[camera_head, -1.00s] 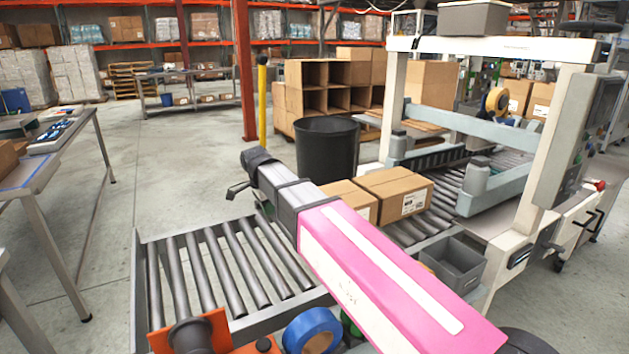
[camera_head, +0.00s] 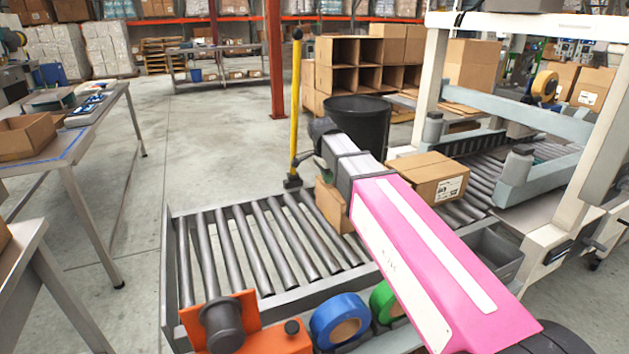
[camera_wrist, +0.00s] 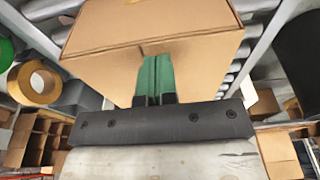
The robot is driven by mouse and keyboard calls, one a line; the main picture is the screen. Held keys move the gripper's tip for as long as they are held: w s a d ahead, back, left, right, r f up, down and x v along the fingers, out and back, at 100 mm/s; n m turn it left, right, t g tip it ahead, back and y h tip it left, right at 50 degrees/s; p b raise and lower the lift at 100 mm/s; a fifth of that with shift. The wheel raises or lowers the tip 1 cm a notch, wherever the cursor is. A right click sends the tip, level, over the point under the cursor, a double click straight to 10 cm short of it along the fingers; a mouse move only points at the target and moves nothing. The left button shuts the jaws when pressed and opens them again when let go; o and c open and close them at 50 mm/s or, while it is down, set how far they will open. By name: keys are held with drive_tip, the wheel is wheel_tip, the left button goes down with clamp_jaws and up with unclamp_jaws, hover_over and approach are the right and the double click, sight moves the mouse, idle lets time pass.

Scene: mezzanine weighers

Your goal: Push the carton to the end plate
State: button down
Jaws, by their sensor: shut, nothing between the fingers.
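A brown carton (camera_head: 333,206) sits on the roller conveyor, partly hidden behind my pink arm in the head view. In the wrist view the carton (camera_wrist: 150,40) fills the space straight ahead of my gripper (camera_wrist: 153,75). Its green fingers are together and empty, with the tips at or very near the carton's face; I cannot tell for sure that they touch. In the head view my gripper is hidden behind the arm. The end plate (camera_head: 168,265) is the grey upright plate at the left end of the rollers. Bare rollers lie between it and the carton.
A second carton (camera_head: 428,177) with a label stands on the rollers right of my arm. A blue tape roll (camera_head: 322,322), a green tape roll (camera_head: 378,300) and an orange fixture (camera_head: 232,318) line the near side. A black bin (camera_head: 365,125) stands behind.

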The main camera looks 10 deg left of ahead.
drive_tip(key=w+d, duration=0.2)
drive_tip(key=d, duration=0.1)
drive_tip(key=w+d, duration=0.3)
drive_tip(key=d, duration=0.1)
drive_tip(key=w+d, duration=0.2)
drive_tip(key=d, duration=0.2)
drive_tip(key=shift+w+f, duration=0.1)
drive_tip(key=shift+w, duration=0.1)
drive_tip(key=shift+s+a+f, duration=0.1)
drive_tip(key=shift+s+f, duration=0.05)
drive_tip(key=shift+f, duration=0.55)
